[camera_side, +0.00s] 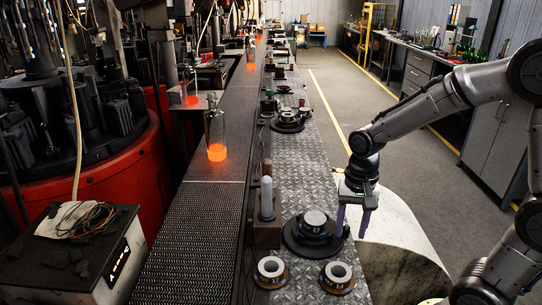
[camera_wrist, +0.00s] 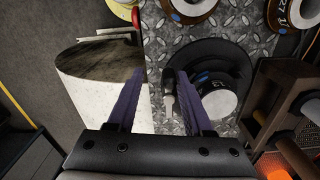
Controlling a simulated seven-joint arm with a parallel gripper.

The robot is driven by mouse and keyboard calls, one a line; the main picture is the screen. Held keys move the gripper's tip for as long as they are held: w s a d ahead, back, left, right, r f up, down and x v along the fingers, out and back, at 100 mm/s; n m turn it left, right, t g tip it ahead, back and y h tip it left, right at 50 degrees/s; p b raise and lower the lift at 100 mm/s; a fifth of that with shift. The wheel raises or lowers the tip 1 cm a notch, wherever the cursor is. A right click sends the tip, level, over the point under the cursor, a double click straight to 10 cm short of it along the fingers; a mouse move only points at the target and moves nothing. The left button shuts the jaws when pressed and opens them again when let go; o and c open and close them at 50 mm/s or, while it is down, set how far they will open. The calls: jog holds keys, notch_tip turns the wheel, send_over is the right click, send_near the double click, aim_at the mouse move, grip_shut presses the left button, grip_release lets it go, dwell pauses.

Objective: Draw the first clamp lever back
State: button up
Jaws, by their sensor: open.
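A small clamp lever (camera_wrist: 169,84), dark at one end and pale at the other, stands at the edge of a black round base (camera_wrist: 203,55) in the wrist view. In the side view the same black base (camera_side: 296,243) sits on the metal bench, with the ring (camera_side: 315,218) on top. My gripper (camera_side: 354,222) is open and points down just right of this base. In the wrist view my gripper (camera_wrist: 158,76) has its purple fingers on either side of the lever, with no visible contact. The lever is not clear in the side view.
Two loose rings (camera_side: 271,268) (camera_side: 337,273) lie at the near end of the bench. A post with a grey cap (camera_side: 266,198) stands left of the base. Glowing bottles (camera_side: 216,150) stand on the conveyor. A similar base (camera_side: 288,122) is farther back.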

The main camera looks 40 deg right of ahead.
jog(key=n, duration=0.1)
jog(key=d+n, duration=0.1)
jog(key=n, duration=0.2)
jog(key=shift+s+d+n, duration=0.3)
jog(key=shift+d, duration=0.05)
jog(key=w+d+r+n, duration=0.1)
jog(key=d+r+n, duration=0.3)
jog(key=r+n, duration=0.85)
jog(key=s+a+m+t, duration=0.5)
jog(key=s+a, duration=0.4)
jog(key=s, duration=0.3)
jog(key=w+a+r+n+g, duration=0.1)
jog(key=w+r+n, duration=0.2)
jog(key=w, duration=0.4)
jog(key=w+a+r+n+g, duration=0.1)
jog(key=w+r+n, duration=0.25)
jog(key=w, duration=0.25)
jog(key=shift+w+a+f+n+g, duration=0.4)
jog(key=shift+w+a+n, duration=0.65)
jog(key=shift+w, duration=1.4)
jog(key=shift+w+a+f+n+g, duration=0.2)
jog(key=shift+w+a+n+g, duration=0.65)
jog(key=shift+w, duration=1.6)
jog(key=shift+w+a+f+n+g, duration=0.3)
jog(key=shift+w+a+n, duration=0.9)
jog(key=shift+w, duration=1.25)
